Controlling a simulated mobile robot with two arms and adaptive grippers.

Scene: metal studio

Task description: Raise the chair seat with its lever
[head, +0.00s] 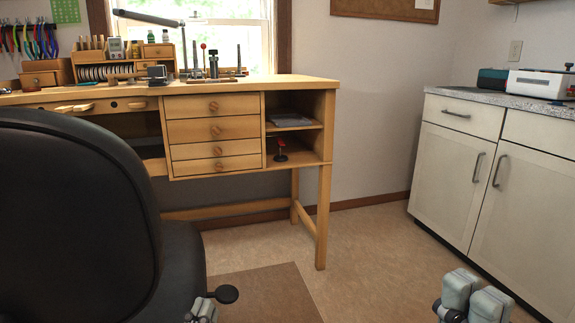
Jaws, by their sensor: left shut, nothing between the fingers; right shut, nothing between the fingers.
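The black office chair fills the left of the head view, with its backrest (70,220) towards me and its dark seat (183,258) beyond it. A flat black round paddle (227,294), which looks like the chair's lever, sticks out at the right below the seat. My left gripper (204,308) is shut and empty at the bottom edge, just left of and slightly below the paddle, and partly cut off. I cannot tell whether they touch. My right gripper (474,293) is shut and empty at the bottom right, far from the chair.
A wooden workbench (290,82) with drawers and tools stands behind the chair. White cabinets (455,165) with a speckled counter line the right wall. A brown mat (265,290) lies on the floor right of the chair. The floor between bench and cabinets is clear.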

